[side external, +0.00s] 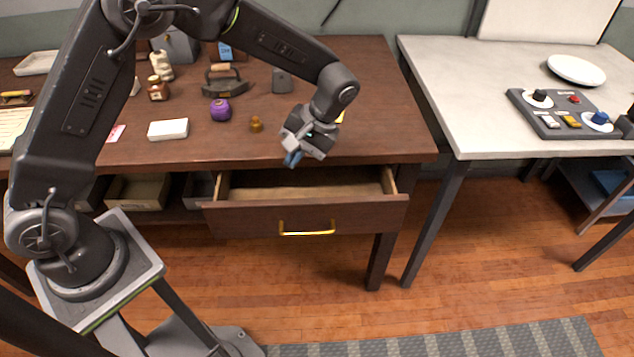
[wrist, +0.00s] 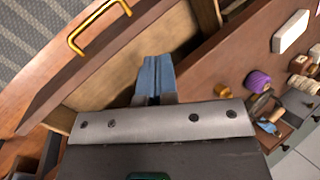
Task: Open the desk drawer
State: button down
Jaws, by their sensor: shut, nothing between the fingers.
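The desk drawer (side external: 250,222) is pulled out from under the brown desk (side external: 350,110), and its empty-looking light wood inside shows. Its brass handle (side external: 307,229) sits on the middle of the front panel. In the wrist view the handle (wrist: 97,25) shows at the upper left, on the drawer front. My gripper (side external: 292,159) is above the back part of the open drawer, near the desk's front edge, apart from the handle. Its blue fingertips (wrist: 154,75) are together with nothing between them, over the drawer's inside.
On the desk stand a purple round object (side external: 221,110), a small brass piece (side external: 256,124), a white block (side external: 168,129) and an old iron (side external: 224,85). A pale table (side external: 480,80) with a control box (side external: 568,112) stands to the right. The floor before the drawer is clear.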

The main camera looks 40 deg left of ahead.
jog(key=w+a+r+n+t+h, duration=0.2)
jog(key=w+a+r+n+h, duration=0.15)
jog(key=w+h, duration=0.45)
jog(key=shift+y, duration=0.6)
jog(key=f, duration=0.1)
jog(key=w+f, duration=0.1)
jog(key=f, duration=0.1)
jog(key=w+f, duration=0.1)
jog(key=shift+f, duration=0.3)
jog(key=s+d+f, duration=0.5)
jog(key=f, duration=0.4)
jog(key=shift+s+d, duration=0.25)
jog(key=shift+f, duration=0.1)
jog(key=s+d, duration=0.8)
jog(key=shift+s+d, duration=0.15)
jog(key=shift+s, duration=0.15)
jog(key=shift+f, duration=0.1)
